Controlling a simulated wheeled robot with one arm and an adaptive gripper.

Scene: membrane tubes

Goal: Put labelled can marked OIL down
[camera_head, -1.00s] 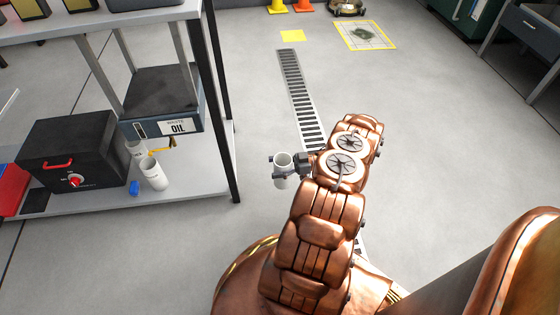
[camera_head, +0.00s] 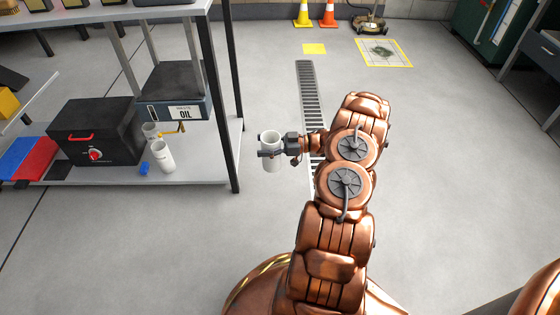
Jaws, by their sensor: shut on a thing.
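My gripper (camera_head: 270,153) is shut on a white, open-topped cylinder (camera_head: 271,163). It holds the cylinder upright in the air over the floor, just right of the shelf unit's black front leg. No lettering shows on the held cylinder. A dark box with a white label reading OIL (camera_head: 172,105), with smaller words above it, is on the shelf unit at left. My gripper is apart from that box and to its right. Two white tubes, one upright in front (camera_head: 163,157) and one partly hidden behind it (camera_head: 151,132), are on the lower shelf.
The lower shelf (camera_head: 205,165) has bare room at its right end. A black box with a red handle (camera_head: 95,132) and a small blue object (camera_head: 144,168) are also there. The shelf's black leg (camera_head: 222,100) stands near my gripper. Two cones (camera_head: 327,14) are far back.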

